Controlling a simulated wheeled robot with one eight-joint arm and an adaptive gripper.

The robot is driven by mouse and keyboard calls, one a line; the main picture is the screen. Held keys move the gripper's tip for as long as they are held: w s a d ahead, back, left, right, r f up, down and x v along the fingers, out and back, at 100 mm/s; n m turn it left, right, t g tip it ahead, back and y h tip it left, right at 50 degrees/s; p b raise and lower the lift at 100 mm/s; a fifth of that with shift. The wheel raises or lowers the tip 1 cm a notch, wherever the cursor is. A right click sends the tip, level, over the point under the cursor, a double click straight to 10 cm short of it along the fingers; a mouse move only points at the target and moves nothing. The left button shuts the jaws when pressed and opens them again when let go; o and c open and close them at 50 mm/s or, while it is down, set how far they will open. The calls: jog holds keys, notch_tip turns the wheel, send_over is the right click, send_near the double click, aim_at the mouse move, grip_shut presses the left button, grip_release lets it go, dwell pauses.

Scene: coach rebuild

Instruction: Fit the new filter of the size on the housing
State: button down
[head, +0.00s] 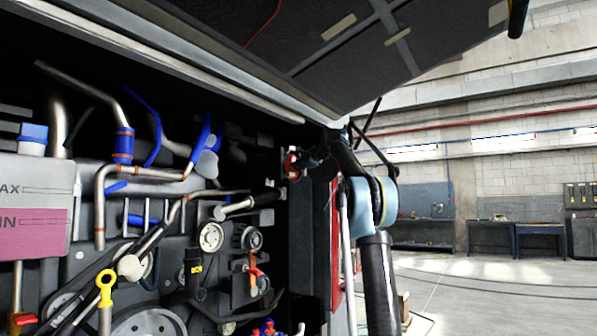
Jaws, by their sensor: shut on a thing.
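My arm reaches up at the right edge of the open engine bay and bends left into it. My gripper (305,164) is small and dark at the bay's upper right. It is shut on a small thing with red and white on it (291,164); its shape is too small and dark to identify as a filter. Its size marking cannot be read. I cannot tell the filter housing apart among the dark parts of the bay. A gap shows between the held thing and the pale pipes to its left.
The engine bay holds silver pipes (99,200), blue hoses (123,146), pulleys (210,237) and a yellow dipstick handle (105,285). A fluid tank (36,205) stands at left. The raised lid (340,60) hangs above. Workbenches (490,237) stand far right beyond clear floor.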

jog(key=shift+w+a, duration=0.4)
jog(key=shift+a, duration=0.15)
jog(key=c, duration=1.6)
grip_release()
jog(key=shift+o, duration=0.2)
jog(key=o, duration=0.4)
jog(key=shift+s, duration=0.1)
jog(key=v, duration=0.7)
jog(key=shift+s+d, duration=0.25)
jog(key=shift+s, duration=0.05)
jog(key=shift+s+d, duration=0.1)
jog(key=v, duration=1.1)
jog(key=shift+s+d, duration=0.2)
jog(key=shift+s, duration=0.1)
